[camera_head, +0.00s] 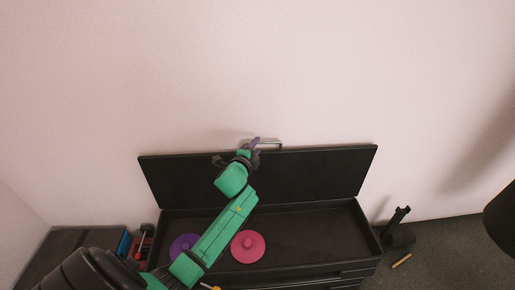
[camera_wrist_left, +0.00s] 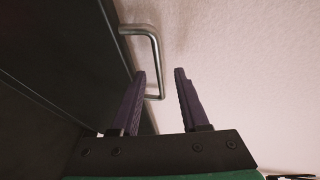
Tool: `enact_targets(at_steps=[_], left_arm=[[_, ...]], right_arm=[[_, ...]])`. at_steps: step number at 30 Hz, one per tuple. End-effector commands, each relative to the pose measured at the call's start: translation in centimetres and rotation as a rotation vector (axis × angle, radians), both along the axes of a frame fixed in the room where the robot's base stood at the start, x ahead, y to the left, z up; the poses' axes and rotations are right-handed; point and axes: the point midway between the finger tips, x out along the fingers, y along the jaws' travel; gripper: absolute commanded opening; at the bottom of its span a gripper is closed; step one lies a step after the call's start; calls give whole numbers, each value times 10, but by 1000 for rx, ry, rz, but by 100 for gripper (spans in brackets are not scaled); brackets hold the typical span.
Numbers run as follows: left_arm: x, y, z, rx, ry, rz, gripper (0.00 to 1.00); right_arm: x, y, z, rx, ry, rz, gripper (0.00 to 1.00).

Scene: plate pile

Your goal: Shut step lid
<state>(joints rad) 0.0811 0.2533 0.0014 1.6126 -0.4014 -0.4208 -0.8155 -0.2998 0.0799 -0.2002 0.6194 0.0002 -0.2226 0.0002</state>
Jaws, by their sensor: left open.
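The dark step lid (camera_head: 310,172) stands raised against the wall, hinged at the back of a black box (camera_head: 362,240). A silver bar handle (camera_head: 270,142) sits at its top edge; in the left wrist view the handle (camera_wrist_left: 154,52) rises beside the lid (camera_wrist_left: 50,70). My left gripper (camera_head: 256,146) is at the top of the lid near the handle. In the wrist view its two purple fingers (camera_wrist_left: 160,92) are apart; the handle's end shows by the left finger, and contact cannot be told. My right gripper is not in view.
A red bin (camera_head: 146,246) stands at left. A black stand (camera_head: 398,232) and a small orange stick (camera_head: 401,261) are on the floor at right.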

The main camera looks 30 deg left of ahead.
Motion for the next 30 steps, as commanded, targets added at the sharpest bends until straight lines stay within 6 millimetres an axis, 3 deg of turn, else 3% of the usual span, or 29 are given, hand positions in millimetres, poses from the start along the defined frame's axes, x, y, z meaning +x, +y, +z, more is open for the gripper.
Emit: enact_targets(at_steps=[4,12,15,16,30], left_arm=[[18,4,-5,-2,0,0,45],[20,4,-5,-3,1,-1,45],[20,4,-5,-3,1,-1,6],[20,4,-5,-3,1,-1,0],[20,4,-6,-3,2,-1,0]], right_arm=[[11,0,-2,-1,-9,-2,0],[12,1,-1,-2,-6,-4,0],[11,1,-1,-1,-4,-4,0],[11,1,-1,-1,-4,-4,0],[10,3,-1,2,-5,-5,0]])
